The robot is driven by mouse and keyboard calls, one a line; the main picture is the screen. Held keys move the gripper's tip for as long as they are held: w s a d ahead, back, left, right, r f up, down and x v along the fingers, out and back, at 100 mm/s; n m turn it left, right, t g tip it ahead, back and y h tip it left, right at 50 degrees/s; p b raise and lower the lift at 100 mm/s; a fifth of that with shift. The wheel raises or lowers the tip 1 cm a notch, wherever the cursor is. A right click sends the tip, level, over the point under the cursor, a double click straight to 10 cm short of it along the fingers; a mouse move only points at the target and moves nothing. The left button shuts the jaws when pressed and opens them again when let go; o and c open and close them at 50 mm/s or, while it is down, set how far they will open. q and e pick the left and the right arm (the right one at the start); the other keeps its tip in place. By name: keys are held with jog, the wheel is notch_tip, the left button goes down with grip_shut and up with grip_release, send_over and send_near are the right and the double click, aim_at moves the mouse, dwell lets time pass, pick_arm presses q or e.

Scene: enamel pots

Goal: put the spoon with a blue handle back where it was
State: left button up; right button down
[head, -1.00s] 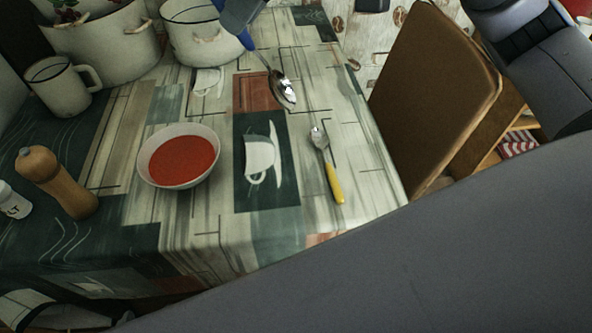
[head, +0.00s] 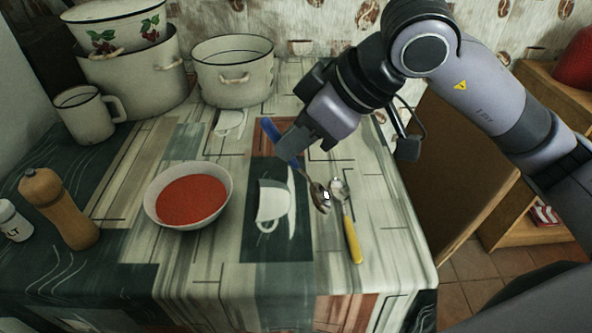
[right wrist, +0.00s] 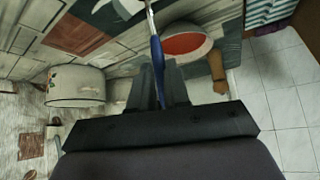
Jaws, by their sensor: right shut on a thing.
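The spoon with a blue handle (head: 271,133) is in my right gripper (head: 290,147), which is shut on the handle. Its metal bowl (head: 320,198) points down and right, close to the yellow-handled spoon (head: 353,236); I cannot tell whether it touches the table. In the right wrist view the blue handle (right wrist: 158,60) runs up between the fingers of the gripper (right wrist: 158,85). The yellow-handled spoon lies on the table at the right. My left gripper is not in view.
A bowl of red soup (head: 190,195) stands left of the spoons. A pepper mill (head: 60,208), salt shaker (head: 13,222), white mug (head: 88,114) and enamel pots (head: 232,72) stand at the left and back.

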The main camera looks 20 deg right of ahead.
aim_at(301, 166)
jog(key=shift+f, duration=2.8)
jog(key=shift+f+b, duration=0.15)
jog(key=shift+b, duration=0.4)
jog(key=c, duration=1.1)
grip_release()
